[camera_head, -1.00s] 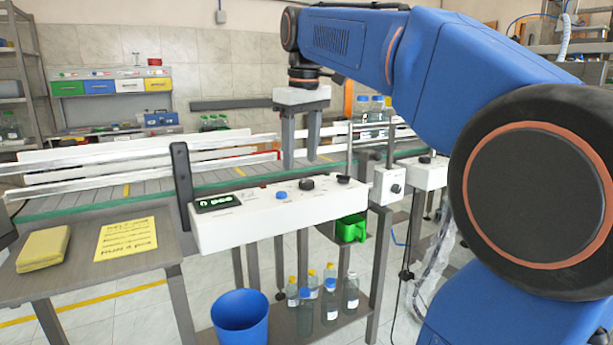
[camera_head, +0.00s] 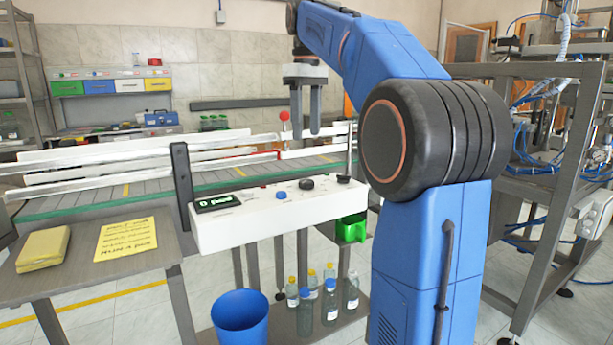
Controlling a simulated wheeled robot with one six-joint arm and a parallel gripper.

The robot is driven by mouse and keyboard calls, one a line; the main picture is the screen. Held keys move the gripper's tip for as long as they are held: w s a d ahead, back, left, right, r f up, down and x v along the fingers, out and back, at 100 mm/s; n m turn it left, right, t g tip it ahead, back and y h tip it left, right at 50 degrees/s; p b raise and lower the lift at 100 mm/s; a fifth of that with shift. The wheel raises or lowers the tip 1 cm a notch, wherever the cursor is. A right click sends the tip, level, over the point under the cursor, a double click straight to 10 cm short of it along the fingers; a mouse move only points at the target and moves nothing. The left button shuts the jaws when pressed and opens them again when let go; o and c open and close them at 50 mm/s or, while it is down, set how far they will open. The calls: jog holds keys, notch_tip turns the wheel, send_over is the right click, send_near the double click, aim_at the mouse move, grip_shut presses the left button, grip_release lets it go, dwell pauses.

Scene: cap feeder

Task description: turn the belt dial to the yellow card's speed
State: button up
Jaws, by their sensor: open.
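The white control box (camera_head: 240,232) stands in front of the conveyor. On its top are a small dark display (camera_head: 217,202) with unreadable digits, a blue button (camera_head: 281,195), a black dial (camera_head: 306,184) and another black knob (camera_head: 343,179) at the right end. The yellow card (camera_head: 127,238) lies flat on the side table; its handwriting is too small to read. My gripper (camera_head: 305,132) points down with two grey fingers apart and nothing between them. It hangs above and behind the box, apart from the dials.
The conveyor belt (camera_head: 95,198) with rails runs behind the box. A yellow pad (camera_head: 43,249) lies on the side table (camera_head: 90,272). A blue bin (camera_head: 240,318) and several bottles (camera_head: 330,302) are below. A red ball-topped post (camera_head: 284,117) stands near my gripper.

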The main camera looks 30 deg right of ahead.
aim_at(306, 181)
notch_tip(306, 181, down, 13)
jog(key=shift+f, duration=0.2)
dwell(0.3)
jog(key=c, duration=1.1)
